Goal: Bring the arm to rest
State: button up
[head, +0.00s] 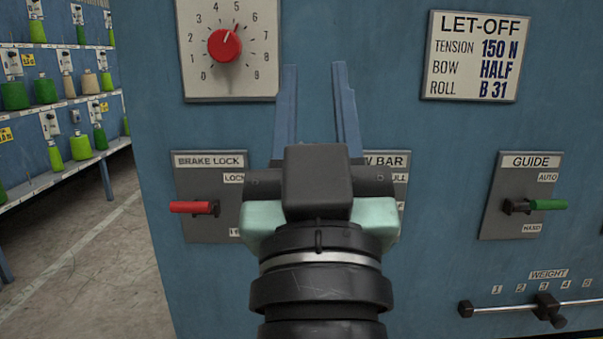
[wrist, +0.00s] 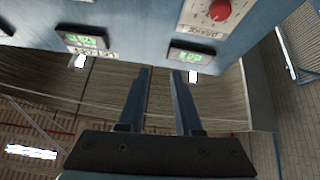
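My gripper (head: 317,112) is raised in front of the blue machine panel (head: 450,135) in the head view. Its two blue fingers stand apart and point up and away, with nothing between them. In the wrist view the open fingers (wrist: 160,95) also show empty, below small green displays on the machine. My gripper body covers most of the bow bar plate (head: 400,175). I cannot tell from the frames how far the fingers are from the panel.
A red dial (head: 224,45) points near 5. The brake lock has a red lever (head: 195,207), the guide a green lever (head: 545,205). A weight slider (head: 547,308) sits at lower right. Racks of green spools (head: 80,146) stand at left, with open floor (head: 90,250) before them.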

jog(key=s+a+r+t+p, duration=0.15)
jog(key=s+r+p, duration=0.35)
jog(key=r, duration=0.6)
notch_tip(320, 180, up, 34)
jog(key=p, duration=3.3)
jog(key=shift+s+d+f+m+t+p, duration=0.2)
jog(key=shift+m+t+p, duration=0.1)
jog(key=shift+m+t, duration=0.1)
